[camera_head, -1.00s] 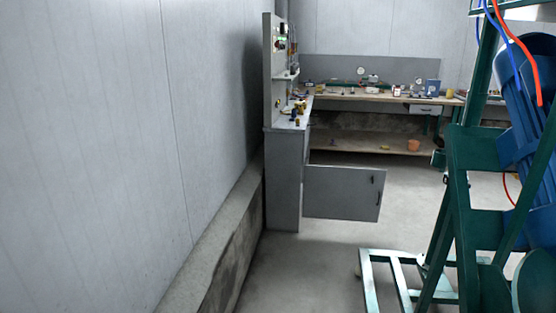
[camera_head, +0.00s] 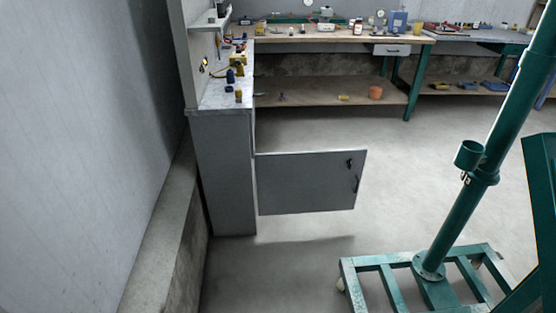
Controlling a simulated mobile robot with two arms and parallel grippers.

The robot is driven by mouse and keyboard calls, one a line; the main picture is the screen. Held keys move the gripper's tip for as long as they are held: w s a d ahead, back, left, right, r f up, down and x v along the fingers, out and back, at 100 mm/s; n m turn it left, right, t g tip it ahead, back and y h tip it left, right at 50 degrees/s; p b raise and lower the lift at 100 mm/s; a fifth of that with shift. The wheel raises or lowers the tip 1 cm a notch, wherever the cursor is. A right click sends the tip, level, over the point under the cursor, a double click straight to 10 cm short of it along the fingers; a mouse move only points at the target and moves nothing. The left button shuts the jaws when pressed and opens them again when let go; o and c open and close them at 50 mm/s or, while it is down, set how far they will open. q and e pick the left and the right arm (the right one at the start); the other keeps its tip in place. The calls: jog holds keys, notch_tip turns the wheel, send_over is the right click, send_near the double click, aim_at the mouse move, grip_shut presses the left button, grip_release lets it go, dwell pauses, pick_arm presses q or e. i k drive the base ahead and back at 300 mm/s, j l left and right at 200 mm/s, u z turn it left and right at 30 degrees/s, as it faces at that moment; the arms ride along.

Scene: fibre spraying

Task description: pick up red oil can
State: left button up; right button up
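I cannot make out a red oil can for certain. Several small items stand on the long workbench (camera_head: 300,37) at the back, among them a small item with red on it (camera_head: 358,26) near its middle, too small to name. Small blue and yellow items stand on the top of the grey cabinet (camera_head: 225,160) at the left. Neither of my grippers is in view.
The cabinet door (camera_head: 308,185) stands open into the floor space. A green wheeled frame (camera_head: 385,285) with a tilted post (camera_head: 470,190) stands at the right. A wall and low ledge (camera_head: 165,235) run along the left. The floor (camera_head: 430,145) between is clear.

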aim_at(357, 29)
jog(key=i+j+z, duration=0.2)
jog(key=i, duration=0.3)
jog(key=i+j+z, duration=0.25)
jog(key=i, duration=0.3)
jog(key=l, duration=0.1)
